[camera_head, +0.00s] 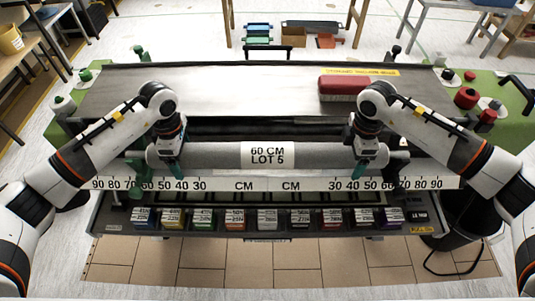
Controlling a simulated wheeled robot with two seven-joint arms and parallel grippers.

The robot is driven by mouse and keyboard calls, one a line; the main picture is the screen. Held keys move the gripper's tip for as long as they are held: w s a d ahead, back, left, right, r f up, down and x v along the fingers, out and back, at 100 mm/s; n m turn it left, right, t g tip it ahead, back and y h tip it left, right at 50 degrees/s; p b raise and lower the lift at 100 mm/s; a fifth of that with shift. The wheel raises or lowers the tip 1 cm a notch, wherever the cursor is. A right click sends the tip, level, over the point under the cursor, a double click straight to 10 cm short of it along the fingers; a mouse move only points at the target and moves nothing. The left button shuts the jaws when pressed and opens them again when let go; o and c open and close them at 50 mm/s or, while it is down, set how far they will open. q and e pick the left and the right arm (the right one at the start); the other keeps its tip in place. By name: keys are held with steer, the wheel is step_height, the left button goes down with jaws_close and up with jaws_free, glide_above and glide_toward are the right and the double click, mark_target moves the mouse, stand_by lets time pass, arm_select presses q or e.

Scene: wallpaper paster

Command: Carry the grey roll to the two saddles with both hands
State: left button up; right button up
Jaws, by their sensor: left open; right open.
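The grey roll (220,155) lies level across the front of the machine, with a white label (267,155) reading "60 CM LOT 5" at its middle. My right gripper (358,168) is open at the roll's right part in the same way. The fingers hide parts of the roll, so contact is unclear.
A white centimetre scale (265,184) runs in front of the roll, above a row of several small coloured boxes (234,218). Behind lies a pale flat bed (220,90) with a red brush (343,87). A black bucket (470,215) stands at the right.

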steer(key=shift+f, duration=0.1)
arm_select(q)
jaws_close()
arm_select(e)
jaws_close()
arm_select(q)
steer(key=shift+w+r, duration=0.1)
arm_select(e)
steer(key=shift+w, duration=0.1)
